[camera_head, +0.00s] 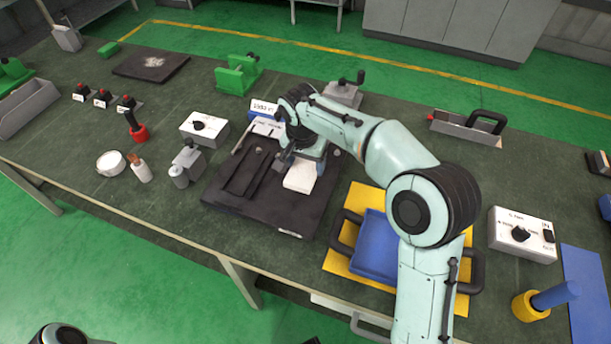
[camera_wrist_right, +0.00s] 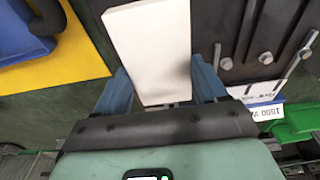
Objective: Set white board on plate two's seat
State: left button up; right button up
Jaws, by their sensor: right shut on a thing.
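The white board (camera_head: 299,177) is a flat pale slab over the right part of a black plate (camera_head: 225,196) in the head view. It fills the upper middle of the right wrist view (camera_wrist_right: 150,40). My right gripper (camera_head: 306,160) has its blue fingers either side of the board's near end in the wrist view (camera_wrist_right: 160,88) and is shut on it. I cannot tell whether the board touches the plate. The black plate has slots and bars on its left part; I see no label naming it plate two. My left gripper is out of view.
A blue tray (camera_head: 374,251) with black handles stands on a yellow mat (camera_head: 341,265) to the right. A white switch box (camera_head: 204,128) and a grey clamp (camera_head: 186,163) stand left of the plate. A "1500 W" sign (camera_head: 263,108) stands behind it. Another dark plate (camera_head: 150,64) lies far left.

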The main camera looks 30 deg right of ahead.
aim_at(306, 174)
jog(key=shift+f+b, duration=0.3)
jog(key=shift+f, duration=2.1)
jog(key=shift+f, duration=0.1)
jog(key=o, duration=1)
jog(key=shift+f, duration=0.1)
jog(key=shift+o, duration=0.2)
jog(key=shift+r, duration=0.2)
jog(key=r, duration=0.4)
jog(key=a+r+p, duration=0.1)
jog(key=r, duration=0.3)
jog(key=s+r, duration=0.1)
jog(key=r, duration=0.3)
jog(key=shift+s+a+p, duration=0.1)
jog(key=shift+a+p, duration=0.1)
jog(key=shift+p, duration=0.15)
jog(key=shift+f, duration=0.15)
